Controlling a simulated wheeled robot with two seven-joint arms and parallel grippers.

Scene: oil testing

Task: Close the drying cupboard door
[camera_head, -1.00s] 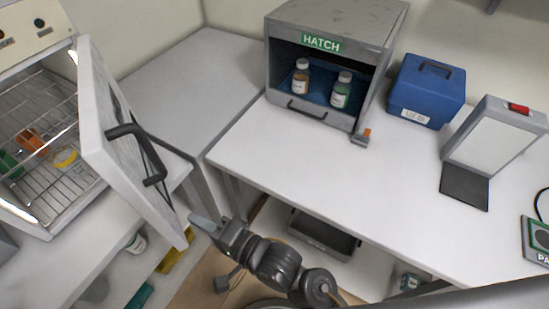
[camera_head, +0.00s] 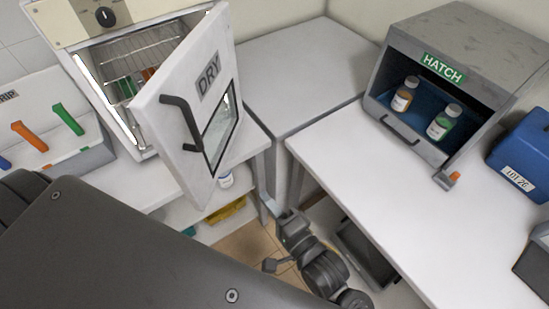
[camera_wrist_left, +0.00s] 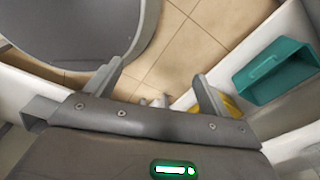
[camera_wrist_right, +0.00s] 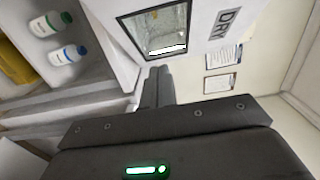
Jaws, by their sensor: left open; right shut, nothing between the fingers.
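The white drying cupboard (camera_head: 68,22) stands at the left. Its door (camera_head: 155,120), marked DRY, is partly open and juts toward me, with a dark handle (camera_head: 181,120) and a window. A wire rack shows inside through the gap. My right gripper (camera_head: 268,202) is shut and empty, low and to the right of the door. In the right wrist view its closed fingers (camera_wrist_right: 158,86) point toward the door's front (camera_wrist_right: 203,25), just below the window; I cannot tell whether they touch. My left gripper (camera_wrist_left: 160,88) is open and empty over the floor; the head view does not show it.
A hatch box (camera_head: 440,75) with two bottles stands on the right bench (camera_head: 370,185). A drip rack (camera_head: 60,150) stands left of the cupboard. Bottles (camera_wrist_right: 57,40) and a teal bin (camera_wrist_left: 275,70) sit on lower shelves.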

